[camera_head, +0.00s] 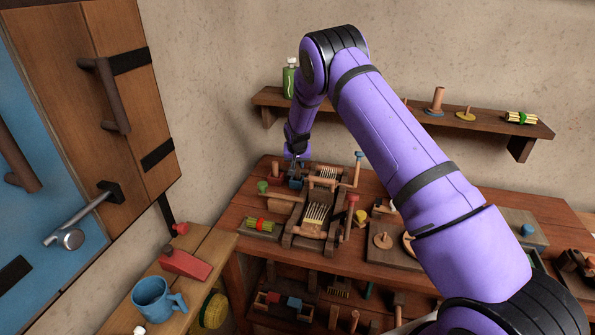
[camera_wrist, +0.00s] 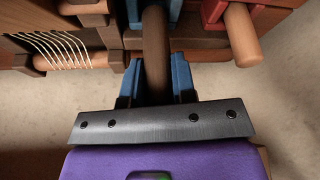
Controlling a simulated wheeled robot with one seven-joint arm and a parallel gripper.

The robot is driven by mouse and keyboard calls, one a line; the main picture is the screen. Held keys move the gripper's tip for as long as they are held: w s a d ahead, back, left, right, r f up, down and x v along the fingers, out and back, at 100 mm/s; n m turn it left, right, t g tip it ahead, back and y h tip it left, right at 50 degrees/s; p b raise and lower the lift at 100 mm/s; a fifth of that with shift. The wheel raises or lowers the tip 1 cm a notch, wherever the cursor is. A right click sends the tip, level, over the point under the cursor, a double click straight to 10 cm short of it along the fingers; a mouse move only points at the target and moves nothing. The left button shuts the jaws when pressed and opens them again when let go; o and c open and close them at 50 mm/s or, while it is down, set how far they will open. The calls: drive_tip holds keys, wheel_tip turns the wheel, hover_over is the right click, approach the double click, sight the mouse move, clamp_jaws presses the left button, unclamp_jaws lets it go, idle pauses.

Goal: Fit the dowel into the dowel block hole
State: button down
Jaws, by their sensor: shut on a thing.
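My gripper (camera_wrist: 156,82) is shut on a dark brown dowel (camera_wrist: 155,45), with one blue finger on each side of it. The dowel runs away from the gripper towards a blue block (camera_wrist: 173,10), whose blue parts show on both sides of the dowel's far end. I cannot tell whether that end is in a hole, or whether this is the dowel block. In the head view my gripper (camera_head: 296,158) is small, at the back left of the workbench, just above a small blue block (camera_head: 296,182). The dowel cannot be made out there.
A red block (camera_wrist: 213,10) with a pale wooden peg (camera_wrist: 241,35) is close on the right in the wrist view. A wooden frame with pale strings (camera_wrist: 62,50) is on the left. The workbench (camera_head: 250,198) is crowded; a wall shelf (camera_head: 465,122) is behind.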

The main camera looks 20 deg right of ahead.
drive_tip(key=shift+f, duration=1.65)
drive_tip(key=shift+f, duration=0.1)
drive_tip(key=c, duration=0.9)
unclamp_jaws()
drive_tip(key=shift+c, duration=0.2)
